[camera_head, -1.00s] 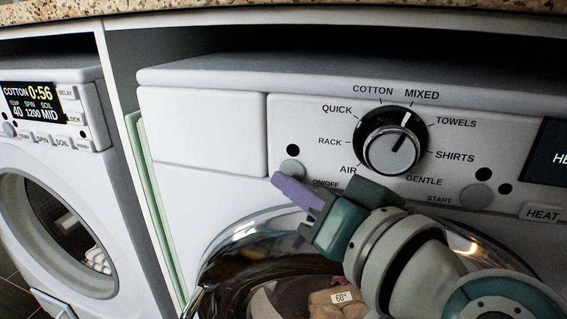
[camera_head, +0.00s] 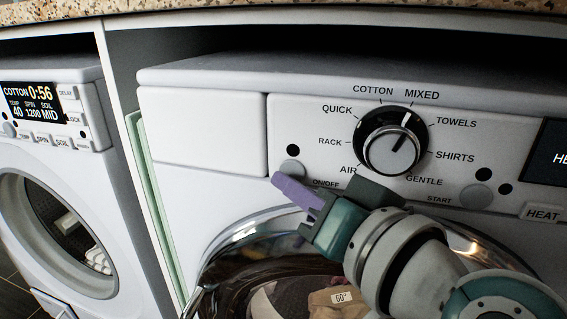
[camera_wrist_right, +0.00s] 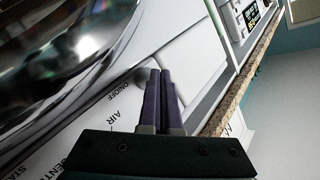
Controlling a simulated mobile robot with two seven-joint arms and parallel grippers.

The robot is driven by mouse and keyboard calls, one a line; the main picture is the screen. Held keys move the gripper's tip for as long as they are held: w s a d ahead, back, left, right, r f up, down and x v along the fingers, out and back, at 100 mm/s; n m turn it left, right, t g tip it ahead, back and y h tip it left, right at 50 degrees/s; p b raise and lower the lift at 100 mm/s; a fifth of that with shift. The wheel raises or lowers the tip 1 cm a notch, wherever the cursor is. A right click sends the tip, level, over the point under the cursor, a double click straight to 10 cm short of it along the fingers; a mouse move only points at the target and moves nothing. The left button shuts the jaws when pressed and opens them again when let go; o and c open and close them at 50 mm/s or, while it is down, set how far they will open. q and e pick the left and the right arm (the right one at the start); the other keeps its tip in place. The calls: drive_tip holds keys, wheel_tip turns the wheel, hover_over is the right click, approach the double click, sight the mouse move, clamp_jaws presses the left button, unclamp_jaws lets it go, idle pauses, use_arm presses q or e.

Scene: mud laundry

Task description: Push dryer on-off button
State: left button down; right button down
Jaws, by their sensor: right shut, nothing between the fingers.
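The dryer's front panel (camera_head: 320,115) fills the middle of the head view. Its on/off button (camera_head: 292,169) is a round grey disc left of the dial, with a black dot above it. It also shows partly in the right wrist view (camera_wrist_right: 141,76), just left of the fingertips. My right gripper (camera_head: 276,180) has purple fingers, shut and empty. Its tips are just below and left of the button, overlapping or very near its lower edge. I cannot tell whether they touch it. In the wrist view the shut fingers (camera_wrist_right: 160,75) point at the panel. My left gripper is not in view.
A large dial (camera_head: 392,150) sits right of the button, and a start button (camera_head: 476,196) is farther right. The round glass door (camera_head: 260,232) bulges out below. A washer (camera_head: 60,170) stands at the left. A speckled counter (camera_head: 250,8) runs above.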

drive_tip(key=shift+w, duration=0.1)
drive_tip(key=shift+w+d, duration=0.15)
drive_tip(key=shift+w, duration=0.3)
idle(0.4)
drive_tip(key=shift+s+p, duration=0.3)
drive_tip(key=shift+s, duration=0.25)
drive_tip(key=s+a+p, duration=0.2)
drive_tip(key=s, duration=0.3)
drive_tip(key=shift+s+p, duration=0.35)
drive_tip(key=shift+p, duration=0.05)
